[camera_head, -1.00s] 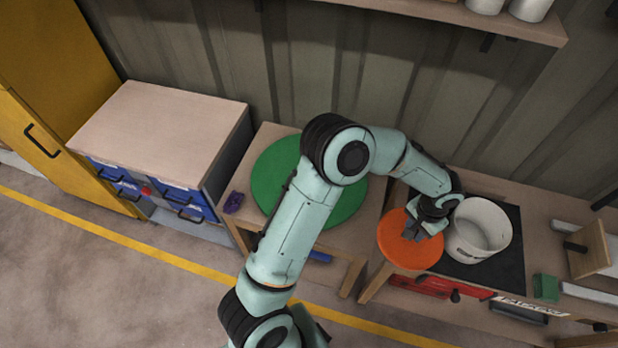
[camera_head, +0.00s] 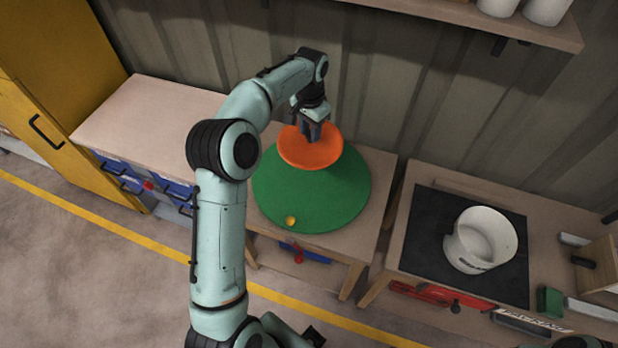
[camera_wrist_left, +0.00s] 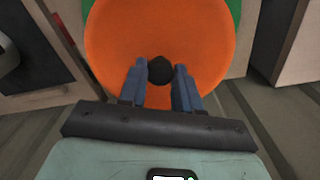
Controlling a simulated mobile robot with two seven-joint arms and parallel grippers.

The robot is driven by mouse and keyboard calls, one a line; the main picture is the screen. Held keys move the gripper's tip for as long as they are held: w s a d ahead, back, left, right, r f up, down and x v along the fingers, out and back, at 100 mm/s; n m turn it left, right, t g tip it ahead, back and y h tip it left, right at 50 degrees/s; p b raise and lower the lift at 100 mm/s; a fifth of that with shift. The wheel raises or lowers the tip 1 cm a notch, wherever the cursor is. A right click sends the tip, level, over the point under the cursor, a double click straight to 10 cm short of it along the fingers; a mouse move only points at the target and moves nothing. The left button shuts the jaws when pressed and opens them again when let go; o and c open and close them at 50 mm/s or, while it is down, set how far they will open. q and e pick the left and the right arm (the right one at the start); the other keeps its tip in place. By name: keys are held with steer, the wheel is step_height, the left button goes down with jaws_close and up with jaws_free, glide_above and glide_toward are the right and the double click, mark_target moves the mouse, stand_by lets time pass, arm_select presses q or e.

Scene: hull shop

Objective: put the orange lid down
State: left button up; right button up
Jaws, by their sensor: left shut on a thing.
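The orange lid (camera_head: 311,153) is a round disc with a dark knob (camera_wrist_left: 161,70) at its middle. My left gripper (camera_head: 313,130) is shut on the knob, and the lid hangs below the fingers. The lid is over the back part of the round green mat (camera_head: 320,207); I cannot tell from the head view whether it touches the mat. In the left wrist view the lid (camera_wrist_left: 200,35) fills the middle, with the gripper's two blue-grey fingers (camera_wrist_left: 160,80) on either side of the knob. The white pot (camera_head: 462,250) stands without a lid on a black mat. My right gripper is not in view.
A small yellow ball-like thing (camera_head: 291,220) lies on the green mat's front part. The black mat (camera_head: 425,225) on the right bench has bare room. A green block (camera_head: 549,302) and a red tool (camera_head: 440,295) are at that bench's front.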

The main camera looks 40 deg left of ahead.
arm_select(q)
steer(key=shift+f+b, duration=0.7)
steer(key=shift+f, duration=9)
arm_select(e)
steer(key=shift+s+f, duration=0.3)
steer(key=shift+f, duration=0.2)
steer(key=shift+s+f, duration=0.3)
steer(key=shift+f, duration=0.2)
arm_select(q)
steer(key=shift+f, duration=0.1)
steer(key=o, duration=1.1)
steer(key=shift+c, duration=0.2)
step_height(320, 180, up, 12)
steer(key=shift+p, duration=0.3)
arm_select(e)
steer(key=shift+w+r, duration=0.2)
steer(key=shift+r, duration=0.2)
